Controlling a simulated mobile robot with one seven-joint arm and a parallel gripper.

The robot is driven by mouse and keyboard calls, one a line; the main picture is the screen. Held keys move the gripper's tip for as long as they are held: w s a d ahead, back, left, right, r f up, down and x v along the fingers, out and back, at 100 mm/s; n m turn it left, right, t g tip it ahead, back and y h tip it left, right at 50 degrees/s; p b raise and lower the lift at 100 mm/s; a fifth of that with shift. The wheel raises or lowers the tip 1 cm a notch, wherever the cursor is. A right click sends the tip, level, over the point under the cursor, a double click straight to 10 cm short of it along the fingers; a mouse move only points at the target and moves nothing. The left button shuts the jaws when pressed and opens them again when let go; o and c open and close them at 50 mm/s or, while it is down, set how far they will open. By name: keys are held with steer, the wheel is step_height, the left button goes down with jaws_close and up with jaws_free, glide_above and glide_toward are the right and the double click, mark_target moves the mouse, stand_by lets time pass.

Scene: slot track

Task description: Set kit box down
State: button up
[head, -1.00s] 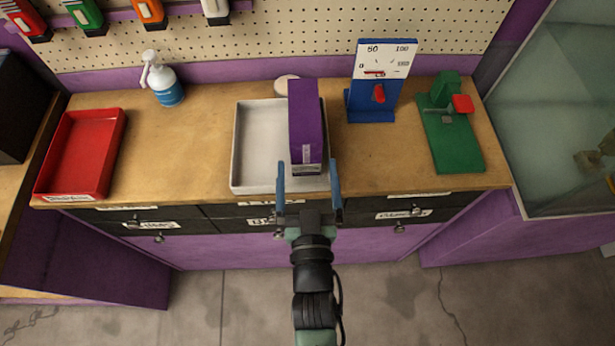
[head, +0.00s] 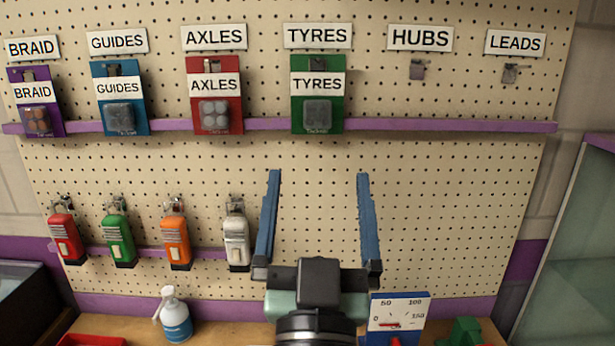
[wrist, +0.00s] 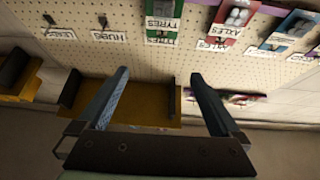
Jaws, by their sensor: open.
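My gripper (head: 318,174) is open and empty, its two blue fingers pointing up in front of the bare middle of the pegboard. It also shows in the wrist view (wrist: 160,73), with nothing between its fingers. The kit box does not show in the current head view, which looks at the wall above the bench, and I cannot make it out in the wrist view. The tray it stood in is also out of the head view.
The pegboard (head: 420,205) carries labelled packs, including a green TYRES pack (head: 318,95) and a red AXLES pack (head: 214,95). Pegs under HUBS and LEADS are bare. A spray bottle (head: 175,318) and gauge (head: 396,312) stand below.

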steer(key=s+r+t, duration=0.1)
steer(key=s+r, duration=0.4)
steer(key=r, duration=0.3)
steer(key=s+a+r+t, duration=0.1)
steer(key=s+r+t, duration=0.1)
steer(key=s+r, duration=0.3)
step_height(320, 180, up, 4)
steer(key=shift+r+n+y, duration=0.1)
steer(key=shift+n+y, duration=0.3)
